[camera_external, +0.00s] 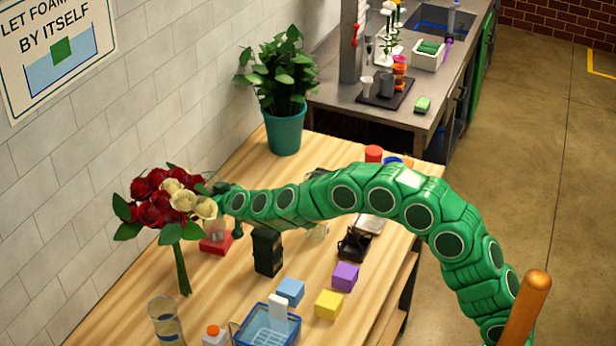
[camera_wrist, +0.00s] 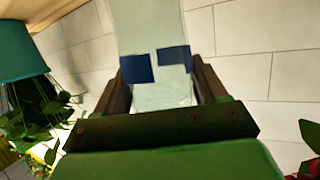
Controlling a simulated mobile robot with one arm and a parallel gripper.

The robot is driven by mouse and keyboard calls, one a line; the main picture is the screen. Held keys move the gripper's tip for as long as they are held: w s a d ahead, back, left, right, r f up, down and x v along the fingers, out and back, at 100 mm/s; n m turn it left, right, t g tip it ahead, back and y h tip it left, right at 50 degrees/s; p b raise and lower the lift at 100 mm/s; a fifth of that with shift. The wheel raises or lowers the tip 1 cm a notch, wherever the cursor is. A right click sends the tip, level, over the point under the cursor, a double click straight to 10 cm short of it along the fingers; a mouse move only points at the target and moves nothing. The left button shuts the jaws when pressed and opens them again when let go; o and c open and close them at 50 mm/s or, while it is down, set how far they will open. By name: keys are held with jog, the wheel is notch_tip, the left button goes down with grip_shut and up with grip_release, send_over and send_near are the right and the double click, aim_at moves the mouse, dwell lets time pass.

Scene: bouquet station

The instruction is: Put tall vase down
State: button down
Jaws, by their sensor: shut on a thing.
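The tall vase is clear, pale glass and fills the upper middle of the wrist view (camera_wrist: 150,30). My gripper (camera_wrist: 156,66) is shut on it, with a dark blue pad on each side of the glass. In the external view my gripper (camera_external: 217,194) is at the left end of the green arm, partly behind the bouquet. A bit of clear glass (camera_external: 216,229) shows below it, just above a red block (camera_external: 215,244). The bouquet hides much of the vase, and I cannot tell whether its base touches anything.
A bouquet of red and cream roses (camera_external: 165,205) stands in front of my gripper. A second glass vessel (camera_external: 165,322) is at the front left. A potted plant (camera_external: 285,130), black box (camera_external: 267,251), blue basket (camera_external: 265,328) and colored cubes (camera_external: 345,276) occupy the wooden table (camera_external: 125,300).

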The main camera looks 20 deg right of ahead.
jog(key=shift+c, duration=0.3)
grip_release()
jog(key=shift+f, duration=0.1)
jog(key=v, duration=1.2)
